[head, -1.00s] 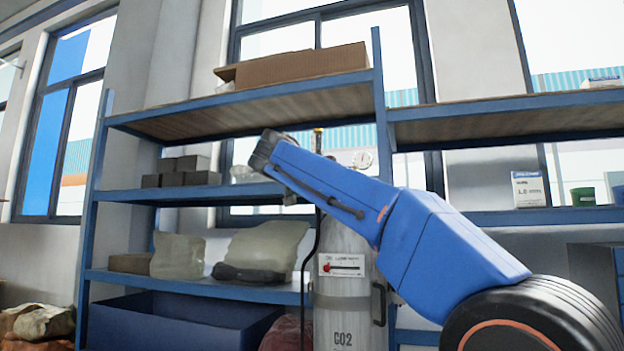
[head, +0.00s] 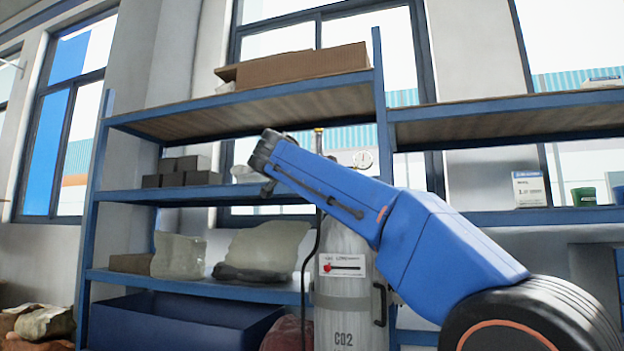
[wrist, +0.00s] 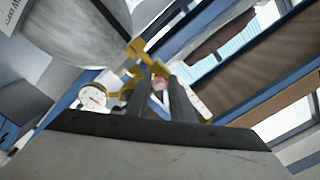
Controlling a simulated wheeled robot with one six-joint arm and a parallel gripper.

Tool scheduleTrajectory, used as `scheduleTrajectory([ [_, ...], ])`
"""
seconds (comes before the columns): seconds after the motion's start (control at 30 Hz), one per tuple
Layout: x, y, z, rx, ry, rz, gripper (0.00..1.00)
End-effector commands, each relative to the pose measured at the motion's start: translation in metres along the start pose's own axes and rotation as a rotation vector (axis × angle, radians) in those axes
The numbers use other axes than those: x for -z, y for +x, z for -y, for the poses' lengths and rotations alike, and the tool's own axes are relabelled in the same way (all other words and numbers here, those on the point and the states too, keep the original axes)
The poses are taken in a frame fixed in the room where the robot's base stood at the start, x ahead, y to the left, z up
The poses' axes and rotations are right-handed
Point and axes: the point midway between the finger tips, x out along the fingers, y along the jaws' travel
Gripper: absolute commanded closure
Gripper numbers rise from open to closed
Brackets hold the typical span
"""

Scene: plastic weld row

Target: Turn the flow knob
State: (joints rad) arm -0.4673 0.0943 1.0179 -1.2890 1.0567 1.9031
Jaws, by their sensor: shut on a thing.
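In the wrist view, the two dark fingers of my gripper (wrist: 158,98) are close together on a small pinkish part, which I take to be the flow knob (wrist: 160,83). The fingers hide most of the knob. Yellow brass valve fittings (wrist: 137,52) sit just beyond the fingertips, next to a round white gauge (wrist: 93,96). In the head view, the grey CO2 cylinder (head: 343,265) stands upright behind my blue arm. The gauge (head: 363,160) shows above the arm. The arm hides the fingertips and the knob there.
A blue shelf rack (head: 200,195) stands around the cylinder, holding a cardboard box (head: 292,68), grey blocks (head: 182,172) and plastic bags (head: 262,248). A blue bin (head: 170,320) sits low at the left. A green cup (head: 584,196) is on the right shelf.

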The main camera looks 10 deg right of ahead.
Motion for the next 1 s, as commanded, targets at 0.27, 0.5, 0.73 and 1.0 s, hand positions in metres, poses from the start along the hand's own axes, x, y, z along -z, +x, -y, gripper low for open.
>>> scheduleTrajectory([
  [0.27, -0.0002, -0.0001, -0.0005, -0.002, 0.053, 0.0, 1.0],
  [0.5, -0.0003, -0.0001, -0.0006, -0.002, 0.057, 0.001, 1.0],
  [0.73, -0.0004, -0.0001, -0.0006, -0.002, 0.056, 0.001, 0.63],
  [1.0, -0.0002, -0.0001, -0.0003, -0.001, 0.056, 0.0, 0.61],
])
